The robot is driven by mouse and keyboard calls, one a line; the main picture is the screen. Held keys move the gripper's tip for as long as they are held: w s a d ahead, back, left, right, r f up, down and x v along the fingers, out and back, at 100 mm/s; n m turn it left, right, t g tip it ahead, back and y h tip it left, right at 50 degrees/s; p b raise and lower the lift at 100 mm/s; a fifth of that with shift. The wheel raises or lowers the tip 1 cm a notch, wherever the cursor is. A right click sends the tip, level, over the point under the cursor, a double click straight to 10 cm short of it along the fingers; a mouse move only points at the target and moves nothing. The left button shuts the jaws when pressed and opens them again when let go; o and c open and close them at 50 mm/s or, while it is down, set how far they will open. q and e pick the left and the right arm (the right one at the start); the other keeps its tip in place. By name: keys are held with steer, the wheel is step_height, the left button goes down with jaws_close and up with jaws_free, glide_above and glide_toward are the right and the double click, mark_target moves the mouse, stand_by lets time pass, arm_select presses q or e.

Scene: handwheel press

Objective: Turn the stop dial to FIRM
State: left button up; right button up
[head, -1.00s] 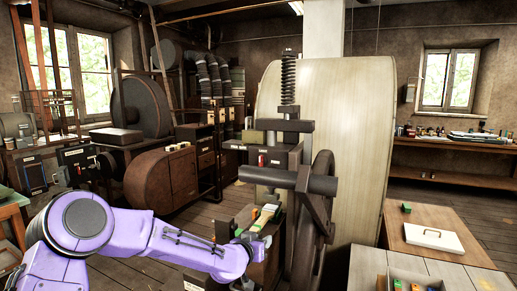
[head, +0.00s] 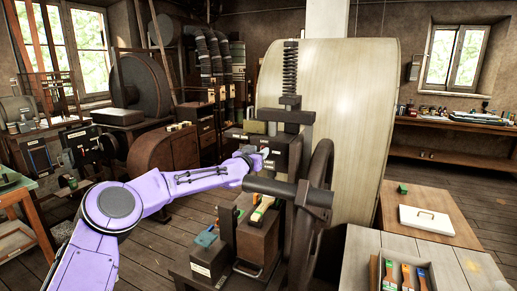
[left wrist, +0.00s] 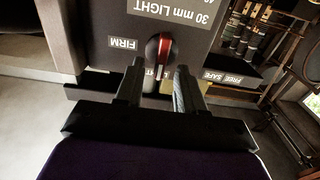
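The stop dial (left wrist: 159,47) is a round dark knob with a red bar across it, on the dark face of the press block. The bar stands nearly vertical in the left wrist view. The FIRM label (left wrist: 122,43) is upside down to the left of the dial. Another label below the dial is partly hidden by the fingers. My left gripper (left wrist: 160,70) is open, its fingertips just short of the dial, one to each side; I see no contact. In the head view my left gripper (head: 258,159) is at the press block (head: 284,148) and covers the dial. My right gripper is not in view.
A thick dark bar (head: 275,188) juts out just below my gripper, with the handwheel (head: 314,210) to its right. Wooden boxes (head: 258,235) stand below on the press bed. A FREE SAFE label (left wrist: 231,78) is to the right. A table with a tray (head: 405,273) is at the right.

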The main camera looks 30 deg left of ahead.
arm_select(q)
steer(key=shift+w, duration=0.25)
jaws_close()
